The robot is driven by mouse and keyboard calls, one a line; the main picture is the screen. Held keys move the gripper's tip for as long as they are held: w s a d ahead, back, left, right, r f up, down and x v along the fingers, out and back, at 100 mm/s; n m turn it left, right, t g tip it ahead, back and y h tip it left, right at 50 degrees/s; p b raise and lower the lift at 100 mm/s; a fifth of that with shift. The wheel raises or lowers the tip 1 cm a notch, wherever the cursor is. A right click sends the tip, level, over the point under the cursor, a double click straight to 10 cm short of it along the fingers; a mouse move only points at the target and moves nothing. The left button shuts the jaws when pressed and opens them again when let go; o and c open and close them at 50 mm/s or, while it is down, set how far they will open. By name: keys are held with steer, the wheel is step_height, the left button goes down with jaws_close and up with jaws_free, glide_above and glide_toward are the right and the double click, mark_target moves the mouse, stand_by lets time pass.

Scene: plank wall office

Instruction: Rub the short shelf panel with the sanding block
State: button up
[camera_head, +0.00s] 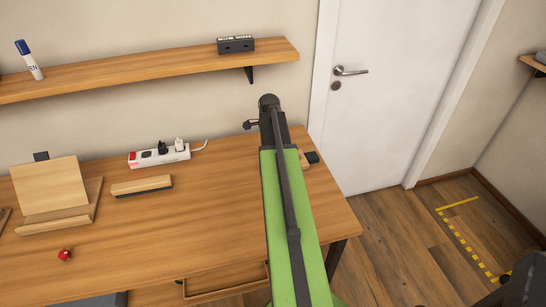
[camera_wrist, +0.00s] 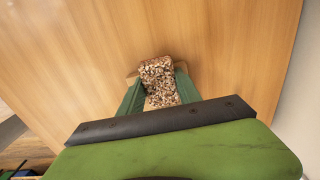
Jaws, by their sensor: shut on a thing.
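In the wrist view my gripper (camera_wrist: 158,88) has its two green fingers shut on a speckled brown and pale block (camera_wrist: 158,72), which looks like the sanding block. A tan wooden edge (camera_wrist: 131,79) shows just behind the block; I cannot tell whether it touches it or is part of it. In the head view my arm hides the fingers, and a small tan and dark piece (camera_head: 306,159) shows just right of the arm. A long wooden shelf (camera_head: 150,75) is on the back wall and a short shelf end (camera_head: 533,63) at the far right. I cannot tell which thing is the short shelf panel.
The wooden desk (camera_head: 190,230) carries a power strip (camera_head: 160,156), a wooden block with a dark lower edge (camera_head: 142,186), a wooden stand (camera_head: 50,190) and a small red object (camera_head: 64,254). The desk's front middle is clear. A white door (camera_head: 385,110) stands to the right.

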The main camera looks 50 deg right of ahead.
steer(key=shift+s+d+f, duration=0.1)
steer(key=shift+s+d, duration=0.4)
steer(key=shift+d, duration=0.3)
steer(key=shift+s+d, duration=0.45)
steer(key=shift+d, duration=0.35)
steer(key=shift+s+d, duration=0.4)
steer(key=shift+d, duration=0.35)
steer(key=shift+s+d, duration=0.4)
steer(key=shift+d, duration=0.35)
steer(key=shift+d, duration=0.15)
